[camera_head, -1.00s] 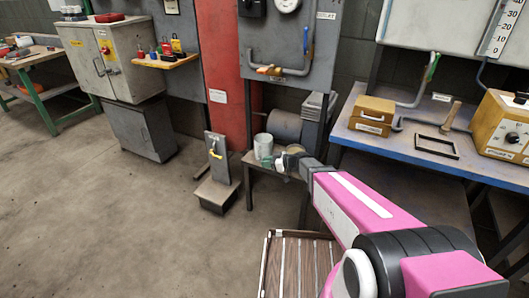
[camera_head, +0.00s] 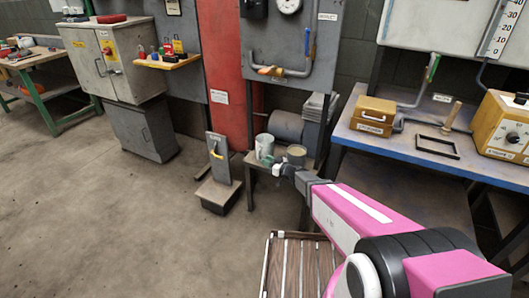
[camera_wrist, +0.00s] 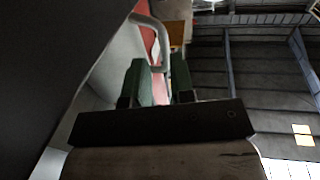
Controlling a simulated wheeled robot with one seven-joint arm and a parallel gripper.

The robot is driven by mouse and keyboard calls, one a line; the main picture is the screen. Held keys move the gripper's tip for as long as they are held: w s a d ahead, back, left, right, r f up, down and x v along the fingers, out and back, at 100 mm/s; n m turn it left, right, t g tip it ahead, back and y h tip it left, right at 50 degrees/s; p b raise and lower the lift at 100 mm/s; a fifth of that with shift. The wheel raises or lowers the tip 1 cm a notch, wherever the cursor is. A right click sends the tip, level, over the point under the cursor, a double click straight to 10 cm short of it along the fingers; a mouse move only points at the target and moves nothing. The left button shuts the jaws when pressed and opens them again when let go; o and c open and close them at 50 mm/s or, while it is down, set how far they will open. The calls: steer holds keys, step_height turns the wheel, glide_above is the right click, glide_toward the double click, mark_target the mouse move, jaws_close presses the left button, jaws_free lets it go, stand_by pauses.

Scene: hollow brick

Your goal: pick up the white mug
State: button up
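The white mug shows in the wrist view as a pale curved wall with a handle (camera_wrist: 151,27) that runs down toward the gap between my fingers. My gripper (camera_wrist: 161,82) also shows in the wrist view, with two green-padded fingers standing apart. I see no clear contact with the handle. Much of the mug is out of the wrist picture or behind the dark shape at left.
A wooden slatted surface (camera_head: 292,270) lies in front. A blue workbench (camera_head: 400,150) stands to the right. The floor at left is open.

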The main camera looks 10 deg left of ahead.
mark_target(263, 150)
steer(key=shift+r+x, duration=0.1)
steer(key=shift+x, duration=1.35)
steer(key=shift+r+x, duration=0.15)
steer(key=shift+x, duration=1.35)
steer(key=shift+s, duration=0.2)
jaws_close()
